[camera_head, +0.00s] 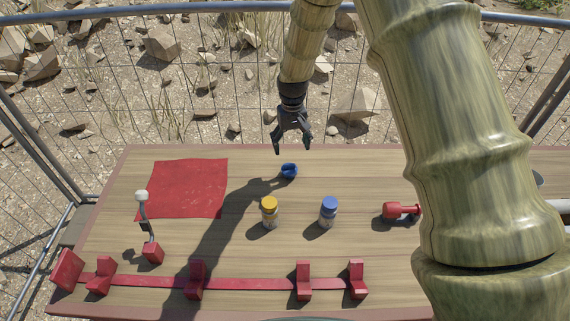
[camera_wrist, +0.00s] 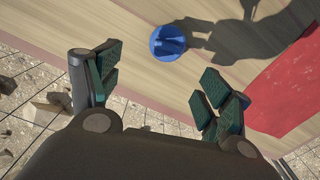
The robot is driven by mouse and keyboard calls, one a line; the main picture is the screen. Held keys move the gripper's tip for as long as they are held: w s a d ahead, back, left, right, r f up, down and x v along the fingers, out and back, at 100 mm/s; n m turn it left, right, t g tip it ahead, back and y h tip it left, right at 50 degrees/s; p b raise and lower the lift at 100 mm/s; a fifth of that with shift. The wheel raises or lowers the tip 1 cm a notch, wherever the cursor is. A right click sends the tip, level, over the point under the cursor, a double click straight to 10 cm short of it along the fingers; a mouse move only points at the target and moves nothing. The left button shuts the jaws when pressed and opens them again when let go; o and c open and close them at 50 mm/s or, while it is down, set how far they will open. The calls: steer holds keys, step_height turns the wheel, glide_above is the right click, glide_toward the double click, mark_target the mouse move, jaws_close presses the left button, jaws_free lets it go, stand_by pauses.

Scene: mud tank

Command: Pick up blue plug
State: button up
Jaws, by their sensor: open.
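The blue plug (camera_head: 289,171) stands on the wooden table (camera_head: 240,245) near its far edge. In the wrist view the blue plug (camera_wrist: 168,43) shows as a round piece with a raised ridge across its top, ahead of my fingers and roughly between their lines. My gripper (camera_head: 292,142) is open and empty above the far edge of the table, just behind the plug in the head view. In the wrist view my gripper (camera_wrist: 160,90) has its two green-padded fingers spread wide. Nothing touches the plug.
A yellow-capped jar (camera_head: 269,213) and a blue-capped jar (camera_head: 329,212) stand nearer the front. A red cloth (camera_head: 182,188) lies at left, beside a white-knobbed lever (camera_head: 145,220). A red piece (camera_head: 401,211) lies at right. A red rail (camera_head: 240,283) with upright blocks runs along the front. A wire fence stands behind.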

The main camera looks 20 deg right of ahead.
mark_target(289, 165)
steer(key=shift+s+f+p, duration=0.45)
steer(key=shift+s+f, duration=0.5)
steer(key=shift+f, duration=0.05)
steer(key=shift+s, duration=0.35)
steer(key=shift+f, duration=0.25)
steer(key=shift+w+a+f, duration=0.1)
steer(key=shift+w+f, duration=0.8)
steer(key=shift+f, duration=0.15)
steer(key=shift+a+f+p, duration=0.1)
steer(key=shift+f+p, duration=0.15)
steer(key=shift+p, duration=0.3)
steer(key=shift+s+a+f+p, duration=0.2)
steer(key=shift+s+f+p, duration=0.3)
steer(key=shift+p, duration=0.1)
steer(key=shift+s+f, duration=0.1)
steer(key=shift+f, duration=0.25)
steer(key=shift+w+f+p, duration=0.2)
steer(key=shift+f+p, duration=0.05)
steer(key=shift+f, duration=0.35)
steer(key=shift+w+f+p, duration=0.15)
steer(key=shift+f+p, duration=0.05)
steer(key=shift+f, duration=0.4)
steer(key=shift+s+r, duration=0.15)
steer(key=shift+s, duration=0.05)
steer(key=shift+w, duration=0.1)
steer(key=c, duration=1.1)
